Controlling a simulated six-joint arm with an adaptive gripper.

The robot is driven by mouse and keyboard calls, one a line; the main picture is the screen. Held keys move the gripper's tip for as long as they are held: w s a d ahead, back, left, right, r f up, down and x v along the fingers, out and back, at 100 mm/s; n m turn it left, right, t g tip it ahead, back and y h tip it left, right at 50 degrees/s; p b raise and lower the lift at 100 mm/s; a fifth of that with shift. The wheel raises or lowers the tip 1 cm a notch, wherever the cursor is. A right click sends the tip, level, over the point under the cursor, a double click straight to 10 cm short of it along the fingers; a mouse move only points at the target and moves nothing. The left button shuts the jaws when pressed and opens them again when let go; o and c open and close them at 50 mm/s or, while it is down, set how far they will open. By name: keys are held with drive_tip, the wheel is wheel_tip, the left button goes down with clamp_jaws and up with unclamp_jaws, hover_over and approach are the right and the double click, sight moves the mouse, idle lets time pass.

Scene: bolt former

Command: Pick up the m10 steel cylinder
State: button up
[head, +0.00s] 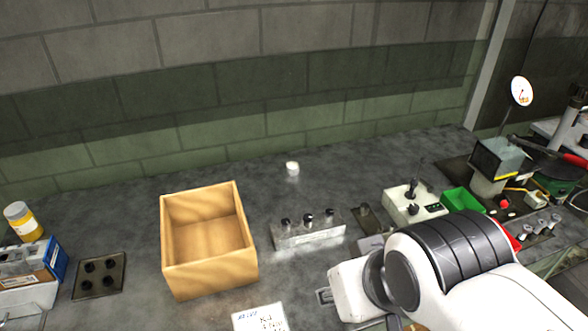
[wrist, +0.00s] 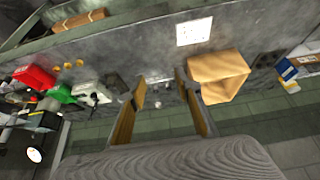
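Several small steel cylinders (head: 542,223) stand in a dark rack at the far right in the head view. I cannot tell which one is m10, and I cannot make them out in the wrist view. My gripper (wrist: 162,87) shows in the wrist view with its two fingers wide apart and nothing between the tips. It hangs above the bench, over the area of the metal block (head: 307,230). In the head view my arm hides the gripper at the lower right.
An open wooden box (head: 208,267) stands left of the metal block and also shows in the wrist view (wrist: 219,74). A control box (head: 413,205), a green bin (head: 462,200) and a machine (head: 495,165) crowd the right. A white cap (head: 292,168) is near the wall.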

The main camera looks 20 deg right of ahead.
drive_tip(key=o, duration=0.5)
drive_tip(key=shift+w, duration=0.1)
